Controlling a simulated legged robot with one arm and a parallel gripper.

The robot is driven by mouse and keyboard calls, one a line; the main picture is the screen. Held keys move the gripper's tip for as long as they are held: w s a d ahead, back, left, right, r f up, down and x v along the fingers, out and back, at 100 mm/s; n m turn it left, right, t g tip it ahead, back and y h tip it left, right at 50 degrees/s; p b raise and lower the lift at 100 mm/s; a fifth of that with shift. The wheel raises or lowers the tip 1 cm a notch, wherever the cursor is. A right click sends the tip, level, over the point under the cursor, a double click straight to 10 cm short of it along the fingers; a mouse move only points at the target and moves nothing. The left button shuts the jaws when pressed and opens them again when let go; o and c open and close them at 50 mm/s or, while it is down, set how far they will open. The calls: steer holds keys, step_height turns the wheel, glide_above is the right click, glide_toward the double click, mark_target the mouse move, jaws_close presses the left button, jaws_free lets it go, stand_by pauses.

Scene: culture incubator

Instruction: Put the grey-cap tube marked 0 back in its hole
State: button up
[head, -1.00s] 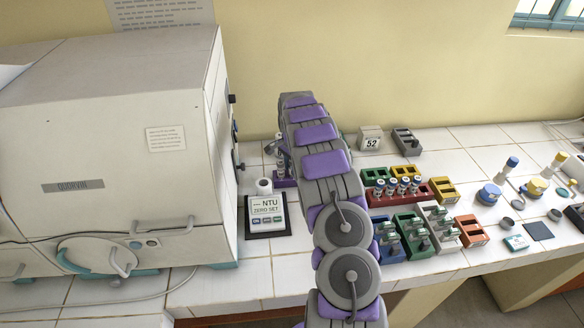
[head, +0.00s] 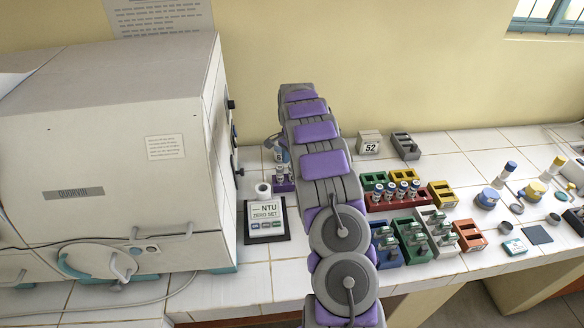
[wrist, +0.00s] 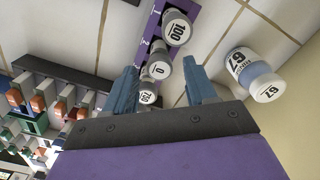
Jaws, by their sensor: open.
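The tube marked 0 (wrist: 160,69) stands upright among a row of tubes at the purple rack in the wrist view, its round cap top showing a 0. A tube marked 100 (wrist: 176,28) is beyond it and another tube (wrist: 148,96) is nearer, its label hard to read. My gripper (wrist: 161,68) is open, with one blue finger on each side of the row near the 0 tube; I cannot tell if they touch it. The purple rack (head: 281,185) shows in the head view, partly hidden by my arm. Whether the 0 tube sits fully in a hole is hidden.
A bottle marked 67 (wrist: 252,75) stands close to the right finger. In the head view, the NTU meter (head: 266,217) is in front of the rack and the big white incubator (head: 110,150) is left. Coloured racks with tubes (head: 400,201) stand to the right.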

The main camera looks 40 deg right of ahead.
step_height(320, 180, up, 8)
steer(key=shift+f+p, duration=0.2)
steer(key=shift+p, duration=0.45)
steer(key=s+a+r+n, duration=0.3)
steer(key=s+a+r, duration=0.2)
steer(key=a, duration=0.3)
steer(key=s+a+r+n+g, duration=0.1)
steer(key=s+a+r+n, duration=0.3)
steer(key=a, duration=0.4)
steer(key=s+a+r+n, duration=0.2)
steer(key=s+a+r, duration=0.3)
steer(key=s+a, duration=0.25)
steer(key=s+a+f+n, duration=0.1)
steer(key=s+a+n, duration=0.3)
steer(key=s, duration=0.9)
steer(key=s+a+f+n, duration=0.2)
steer(key=s+a+n, duration=0.2)
steer(key=s+a, duration=0.5)
steer(key=s, duration=0.4)
steer(key=shift+n+g, duration=0.3)
steer(key=shift+g, duration=0.1)
